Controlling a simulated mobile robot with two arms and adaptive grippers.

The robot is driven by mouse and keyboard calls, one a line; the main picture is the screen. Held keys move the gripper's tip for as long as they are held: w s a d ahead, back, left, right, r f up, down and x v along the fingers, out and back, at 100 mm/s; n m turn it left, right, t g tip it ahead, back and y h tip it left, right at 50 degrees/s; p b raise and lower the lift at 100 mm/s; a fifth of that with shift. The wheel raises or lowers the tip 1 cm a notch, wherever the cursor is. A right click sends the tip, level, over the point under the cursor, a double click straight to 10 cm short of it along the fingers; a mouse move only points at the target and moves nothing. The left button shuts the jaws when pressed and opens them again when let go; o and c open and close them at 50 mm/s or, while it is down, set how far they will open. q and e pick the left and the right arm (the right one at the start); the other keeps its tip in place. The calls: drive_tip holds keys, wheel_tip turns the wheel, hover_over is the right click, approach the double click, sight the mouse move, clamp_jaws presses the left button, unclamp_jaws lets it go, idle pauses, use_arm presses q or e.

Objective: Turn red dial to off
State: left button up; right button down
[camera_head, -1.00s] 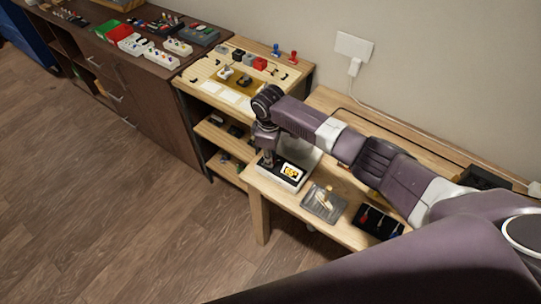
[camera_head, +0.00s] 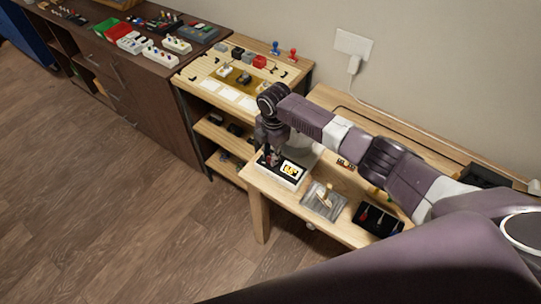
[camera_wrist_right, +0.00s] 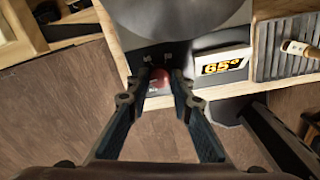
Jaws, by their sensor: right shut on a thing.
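The red dial (camera_wrist_right: 159,78) sits on the front of a dark box with a lit yellow display (camera_wrist_right: 222,65) reading about 65°. In the head view this box (camera_head: 291,180) stands at the left front corner of the low wooden table. My right gripper (camera_wrist_right: 160,82) is shut on the red dial, with one fingertip on each side of it. In the head view my right gripper (camera_head: 271,158) points down at the left part of the box and hides most of the dial. The dial's exact setting is too small to read. My left gripper is not in view.
A metal tray holding a wooden-handled tool (camera_head: 324,199) and a black case of screwdrivers (camera_head: 378,219) lie to the right on the table (camera_head: 255,186). The floor in front is clear.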

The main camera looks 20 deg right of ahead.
drive_tip(key=n+b, duration=0.1)
drive_tip(key=n, duration=0.4)
drive_tip(key=shift+w+n+b, duration=0.1)
drive_tip(key=shift+n+b, duration=0.2)
drive_tip(key=shift+b, duration=0.1)
drive_tip(key=shift+d+n+g+y+b, duration=0.1)
drive_tip(key=shift+n+g+y+b, duration=0.2)
drive_tip(key=shift+n+b, duration=1.25)
drive_tip(key=shift+n+p, duration=0.6)
drive_tip(key=shift+n, duration=0.25)
drive_tip(key=c, duration=1.7)
unclamp_jaws()
drive_tip(key=shift+r, duration=0.3)
drive_tip(key=r, duration=1.1)
drive_tip(key=shift+s+d+r, duration=0.2)
drive_tip(key=shift+d+r, duration=0.05)
drive_tip(key=shift+d, duration=0.15)
